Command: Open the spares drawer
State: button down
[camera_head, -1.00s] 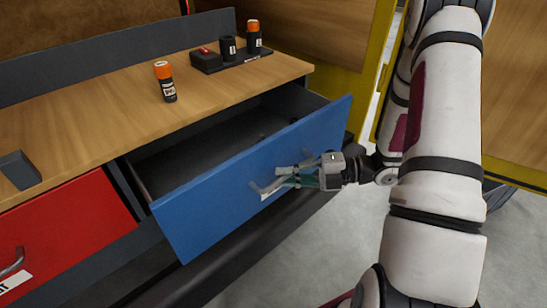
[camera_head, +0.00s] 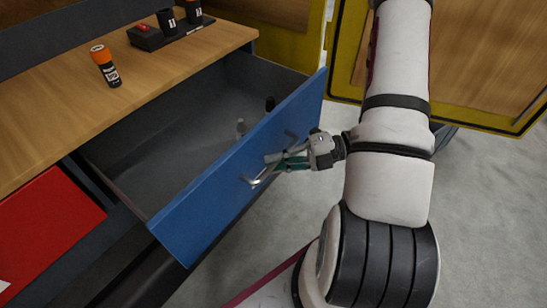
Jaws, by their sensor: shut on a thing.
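The blue-fronted drawer (camera_head: 216,197) stands well out from the wooden-topped bench, and its grey inside shows. A metal bar handle (camera_head: 257,181) runs across its front. My gripper (camera_head: 280,162) is at the handle from the right, its fingers shut on the bar. The fingers partly hide the middle of the handle. Any label on the blue front is not readable here.
A red drawer (camera_head: 45,235) is at the left, closed as far as it shows. A dark tray (camera_head: 170,37) with canisters is behind. Yellow-framed panels (camera_head: 480,112) stand beyond; the grey floor at right is clear.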

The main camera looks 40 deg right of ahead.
jog(key=c, duration=1.7)
grip_release()
jog(key=shift+o, duration=0.2)
jog(key=shift+d, duration=0.1)
jog(key=v, duration=1.2)
jog(key=shift+r, duration=0.1)
